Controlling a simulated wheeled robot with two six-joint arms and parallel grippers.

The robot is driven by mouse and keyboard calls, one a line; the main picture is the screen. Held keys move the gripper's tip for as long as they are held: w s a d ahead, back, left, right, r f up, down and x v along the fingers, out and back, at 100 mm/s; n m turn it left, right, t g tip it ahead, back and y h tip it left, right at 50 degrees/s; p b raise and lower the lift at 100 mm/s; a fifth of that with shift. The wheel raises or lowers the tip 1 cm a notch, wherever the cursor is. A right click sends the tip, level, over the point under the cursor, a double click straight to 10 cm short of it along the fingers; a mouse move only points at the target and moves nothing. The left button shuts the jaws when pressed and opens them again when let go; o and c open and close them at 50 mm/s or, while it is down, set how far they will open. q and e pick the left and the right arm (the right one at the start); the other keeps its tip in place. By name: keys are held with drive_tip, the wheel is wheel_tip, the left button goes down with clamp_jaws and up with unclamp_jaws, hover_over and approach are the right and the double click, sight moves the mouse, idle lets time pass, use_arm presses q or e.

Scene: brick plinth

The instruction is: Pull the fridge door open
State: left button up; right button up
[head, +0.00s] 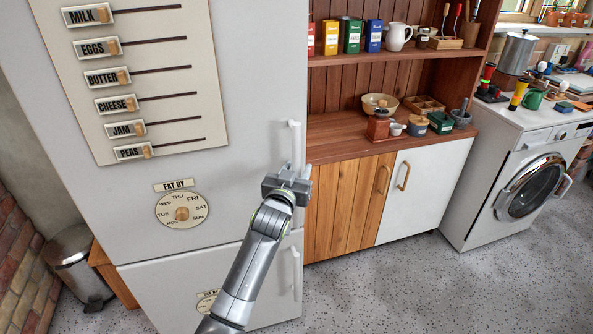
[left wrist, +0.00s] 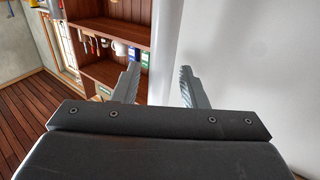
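The white fridge has an upper door (head: 243,112) that looks shut, with a white vertical handle (head: 294,145) along its right edge. My left gripper (head: 293,173) is at the lower part of this handle, fingers pointing toward it. In the left wrist view the gripper (left wrist: 160,86) is open. The white handle (left wrist: 164,45) stands upright between the two fingers, with the door's face (left wrist: 245,60) to the right. No clear contact with either finger shows. The handle's lower end is hidden by the gripper. My right gripper is not in view.
A lower fridge door (head: 205,275) with its own handle (head: 296,272) is beneath. A wooden dresser (head: 340,205) stands close on the right, and a washing machine (head: 500,190) beyond. A pedal bin (head: 78,262) is at left. The speckled floor (head: 400,290) in front is clear.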

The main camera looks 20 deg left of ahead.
use_arm(q)
clamp_jaws()
idle(0.3)
